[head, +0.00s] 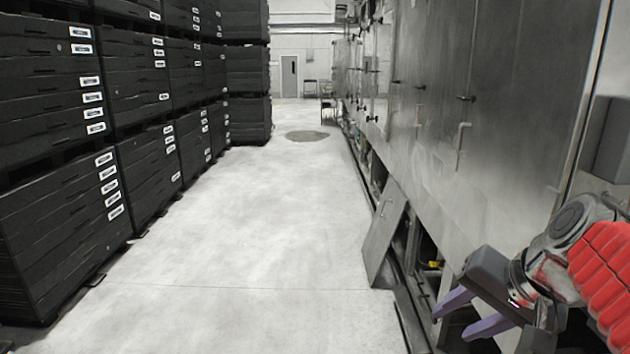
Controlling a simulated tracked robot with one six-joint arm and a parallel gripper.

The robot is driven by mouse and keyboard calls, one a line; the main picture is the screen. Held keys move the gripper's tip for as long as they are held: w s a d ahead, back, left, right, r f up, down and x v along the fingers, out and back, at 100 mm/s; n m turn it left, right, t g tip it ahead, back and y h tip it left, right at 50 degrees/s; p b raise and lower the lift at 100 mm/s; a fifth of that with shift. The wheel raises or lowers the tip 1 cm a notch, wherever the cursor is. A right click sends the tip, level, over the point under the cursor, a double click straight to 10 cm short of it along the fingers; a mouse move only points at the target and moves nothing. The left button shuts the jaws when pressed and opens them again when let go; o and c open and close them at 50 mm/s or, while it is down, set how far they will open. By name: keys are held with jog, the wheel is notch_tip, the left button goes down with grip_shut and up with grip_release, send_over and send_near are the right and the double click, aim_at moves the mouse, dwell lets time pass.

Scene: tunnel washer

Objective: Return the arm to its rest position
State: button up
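My gripper (464,316) shows at the lower right of the head view, at the end of my grey and red arm (575,240). Its two purple fingers stand apart with nothing between them. The gripper hangs near the lower part of the tunnel washer's metal side (470,130). I cannot tell whether it touches the side. The rest of my arm runs out of the picture at the right edge.
Stacks of black crates (60,230) line the left. A loose metal panel (383,235) leans against the washer's base and sticks out a little. The pale floor (240,240) between is clear.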

jog(key=s+a+f+n+h, duration=0.2)
jog(key=s+a+f+n, duration=0.5)
jog(key=s+f, duration=0.2)
jog(key=shift+s+a+f, duration=0.15)
jog(key=shift+a+f, duration=0.05)
jog(key=shift+a, duration=0.1)
